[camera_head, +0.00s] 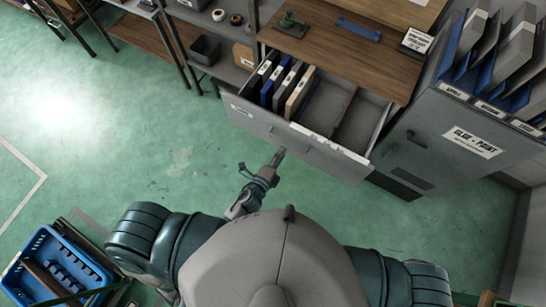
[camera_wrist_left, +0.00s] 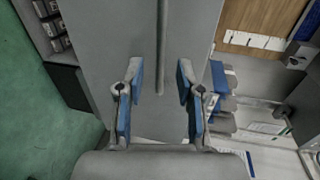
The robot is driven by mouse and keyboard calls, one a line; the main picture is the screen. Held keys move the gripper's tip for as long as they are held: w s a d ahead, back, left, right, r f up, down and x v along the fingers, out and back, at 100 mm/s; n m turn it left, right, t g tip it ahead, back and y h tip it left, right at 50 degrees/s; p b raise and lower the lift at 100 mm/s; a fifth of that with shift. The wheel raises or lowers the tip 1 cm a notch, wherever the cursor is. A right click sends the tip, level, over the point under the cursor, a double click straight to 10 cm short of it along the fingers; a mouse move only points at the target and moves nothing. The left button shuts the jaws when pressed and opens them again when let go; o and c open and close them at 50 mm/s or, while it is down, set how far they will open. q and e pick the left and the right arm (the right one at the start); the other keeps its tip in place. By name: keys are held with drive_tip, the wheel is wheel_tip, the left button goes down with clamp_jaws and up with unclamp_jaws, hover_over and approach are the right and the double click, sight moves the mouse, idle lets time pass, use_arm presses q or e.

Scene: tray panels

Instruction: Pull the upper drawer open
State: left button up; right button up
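The upper drawer (camera_head: 262,124) is a grey metal drawer under the wooden desktop and stands pulled out. Several binders (camera_head: 285,84) stand in its left part, and its right part looks mostly empty. My left gripper (camera_head: 278,155) is at the drawer's front face, near its middle. In the left wrist view my left gripper (camera_wrist_left: 160,75) has its two blue-padded fingers apart. The long bar handle (camera_wrist_left: 161,45) on the grey front lies between them, with a gap on each side. Whether the fingers reach around the bar in depth is unclear. My right gripper is not in view.
A grey cabinet (camera_head: 436,135) labelled glue and paint stands to the right, with files on top. A shelf unit with a dark bin (camera_head: 206,50) is at the upper left. A blue crate (camera_head: 62,268) is at the lower left. The green floor in between is clear.

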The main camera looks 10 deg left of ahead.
use_arm(q)
drive_tip(key=v, duration=0.2)
drive_tip(key=a+v, duration=0.1)
drive_tip(key=v, duration=0.2)
drive_tip(key=shift+s+a, duration=0.15)
drive_tip(key=shift+d, duration=0.25)
drive_tip(key=s+a+f+n+g+y, duration=0.1)
drive_tip(key=s+a+f+n+g, duration=0.15)
drive_tip(key=f, duration=0.55)
drive_tip(key=s+a+f+n+g+y, duration=0.1)
drive_tip(key=s+a+f+n, duration=0.15)
drive_tip(key=f, duration=0.55)
drive_tip(key=s+a+f+n+g+y, duration=0.1)
drive_tip(key=a+f+n+g, duration=0.15)
drive_tip(key=f, duration=0.65)
drive_tip(key=s+a+f+n+g, duration=0.2)
drive_tip(key=s+a+f+n, duration=0.1)
drive_tip(key=s+f, duration=0.3)
drive_tip(key=s+a+f+n+g+y, duration=0.1)
drive_tip(key=s+a+f+n+g, duration=0.1)
drive_tip(key=s+f, duration=0.4)
drive_tip(key=s+a+f+n+g, duration=0.3)
drive_tip(key=s+f+n, duration=0.3)
drive_tip(key=s, duration=0.4)
drive_tip(key=shift+a+n+g+y, duration=0.3)
drive_tip(key=shift+n+g+y, duration=0.05)
drive_tip(key=shift+g+y, duration=0.05)
